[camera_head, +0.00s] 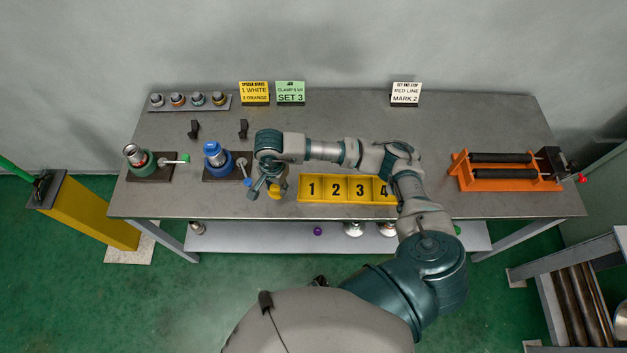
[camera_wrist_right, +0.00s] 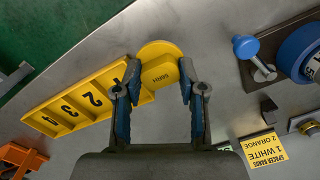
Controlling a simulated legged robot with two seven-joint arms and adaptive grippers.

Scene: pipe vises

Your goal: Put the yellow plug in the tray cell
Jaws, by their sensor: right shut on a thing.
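In the head view the plug (camera_head: 275,191) shows small below my right gripper (camera_head: 264,187), just left of the yellow tray (camera_head: 347,201). The tray has a row of cells numbered 1 to 4; my right arm partly covers cell 4. In the wrist view the plug overlaps the cell 1 end of the tray (camera_wrist_right: 82,101). Its height above the table is unclear. My left gripper is not in view.
A blue-topped vise (camera_head: 214,155) stands left of the gripper, and a green one (camera_head: 138,157) farther left. An orange roller stand (camera_head: 507,183) is at the right. Sign cards (camera_head: 254,92) stand at the back. The table's front edge is close to the tray.

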